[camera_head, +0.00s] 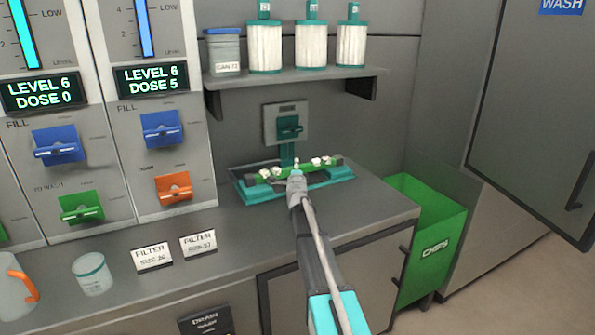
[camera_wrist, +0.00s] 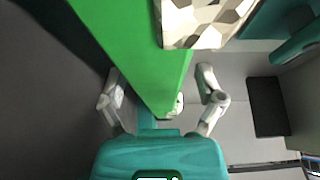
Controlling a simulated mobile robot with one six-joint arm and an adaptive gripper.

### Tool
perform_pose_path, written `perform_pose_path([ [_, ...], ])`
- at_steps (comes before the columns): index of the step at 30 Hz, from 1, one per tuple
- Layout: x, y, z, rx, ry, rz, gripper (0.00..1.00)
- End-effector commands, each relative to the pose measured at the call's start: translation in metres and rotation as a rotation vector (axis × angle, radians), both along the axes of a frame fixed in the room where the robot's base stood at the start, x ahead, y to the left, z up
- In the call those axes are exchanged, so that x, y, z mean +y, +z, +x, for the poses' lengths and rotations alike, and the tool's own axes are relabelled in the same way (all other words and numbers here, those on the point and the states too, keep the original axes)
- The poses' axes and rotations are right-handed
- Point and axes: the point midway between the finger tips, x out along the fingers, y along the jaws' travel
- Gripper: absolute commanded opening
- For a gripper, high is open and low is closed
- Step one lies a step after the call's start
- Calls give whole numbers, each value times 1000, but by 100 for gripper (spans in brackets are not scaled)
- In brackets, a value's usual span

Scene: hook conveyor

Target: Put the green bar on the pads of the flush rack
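The green bar (camera_head: 311,169) lies along the teal flush rack (camera_head: 253,196) on the counter in the head view, with small white lumps along its top. Whether it rests fully on the pads cannot be seen. My gripper (camera_head: 297,174) is at the middle of the bar and hides part of it. In the wrist view the green bar (camera_wrist: 135,50) runs close to the camera between the two grey fingers of my gripper (camera_wrist: 162,97). The fingers are apart, with a gap visible on the right side. A pale patterned lump (camera_wrist: 205,20) sits on the bar.
A shelf (camera_head: 300,77) with a jar and several white filters is above the rack. A teal switch (camera_head: 289,127) is on the wall behind. A green chips bin (camera_head: 430,215) stands right of the counter. Cups (camera_head: 92,274) and filter cards (camera_head: 152,257) are at left.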

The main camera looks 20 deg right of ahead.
Motion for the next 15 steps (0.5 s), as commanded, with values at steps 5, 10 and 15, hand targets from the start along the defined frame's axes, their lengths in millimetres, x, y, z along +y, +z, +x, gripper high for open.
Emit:
perform_pose_path([
  [5, 0, 0, 0, 0, 0, 0, 88],
  [10, 0, 1, 0, 0, 0, 0, 88],
  [15, 4, 2, -8, 0, 1, 0, 88],
])
